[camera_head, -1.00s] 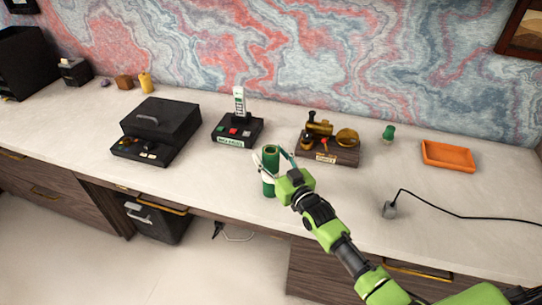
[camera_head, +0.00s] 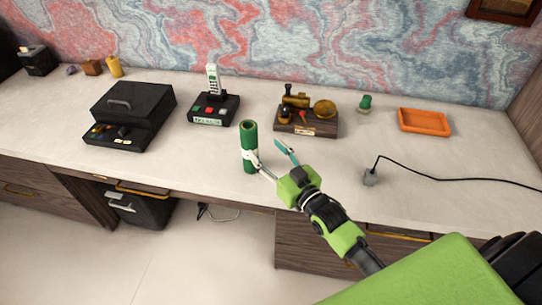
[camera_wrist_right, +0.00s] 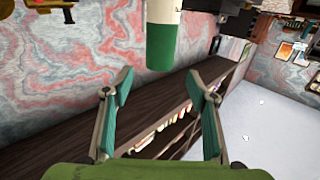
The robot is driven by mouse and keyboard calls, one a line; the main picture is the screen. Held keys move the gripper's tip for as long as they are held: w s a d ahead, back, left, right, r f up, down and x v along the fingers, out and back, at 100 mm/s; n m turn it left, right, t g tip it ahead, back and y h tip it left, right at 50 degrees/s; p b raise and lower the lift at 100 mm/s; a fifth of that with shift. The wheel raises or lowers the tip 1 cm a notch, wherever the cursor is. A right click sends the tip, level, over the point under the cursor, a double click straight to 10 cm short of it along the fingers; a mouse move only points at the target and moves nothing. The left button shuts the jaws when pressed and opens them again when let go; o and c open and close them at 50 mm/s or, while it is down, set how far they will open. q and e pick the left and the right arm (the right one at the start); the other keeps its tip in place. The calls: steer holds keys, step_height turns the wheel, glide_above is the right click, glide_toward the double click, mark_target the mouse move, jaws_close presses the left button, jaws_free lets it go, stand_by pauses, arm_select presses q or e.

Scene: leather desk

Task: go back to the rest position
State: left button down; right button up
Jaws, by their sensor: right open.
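A green cylinder with a white band (camera_head: 249,145) stands upright near the front edge of the pale desktop (camera_head: 205,155). In the right wrist view its white and green end (camera_wrist_right: 161,48) shows at the top, beyond my fingertips. My right gripper (camera_head: 274,160) is open and empty, just in front and to the right of the cylinder in the head view. Its left finger overlaps the cylinder's lower edge there; I cannot tell whether they touch. In the wrist view both fingers (camera_wrist_right: 162,88) are spread wide with nothing between them. My left gripper is not in view.
Behind stand a black box with a handle (camera_head: 133,105), a phone base (camera_head: 213,108), a wooden block with brass pieces (camera_head: 306,124), a green knob (camera_head: 365,102) and an orange tray (camera_head: 424,122). A black cable ends in a grey plug (camera_head: 370,178) to the right.

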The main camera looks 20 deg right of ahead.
steer(key=shift+s+d, duration=0.15)
steer(key=shift+s, duration=0.55)
steer(key=s+a+f+g+h, duration=0.1)
steer(key=s+a+f+g, duration=0.3)
steer(key=s+f+g, duration=0.45)
steer(key=s+d+f+g+h, duration=0.1)
steer(key=s+f+g, duration=0.15)
steer(key=s, duration=0.85)
steer(key=s+d+f+g+h, duration=0.1)
steer(key=s+g, duration=0.2)
steer(key=s, duration=0.7)
step_height(320, 180, down, 25)
steer(key=s+g, duration=0.1)
steer(key=s, duration=0.1)
steer(key=s+d+f+g, duration=0.1)
steer(key=s+d+f, duration=0.2)
steer(key=s+f, duration=1.3)
steer(key=shift+f+g, duration=0.2)
steer(key=shift+g, duration=0.1)
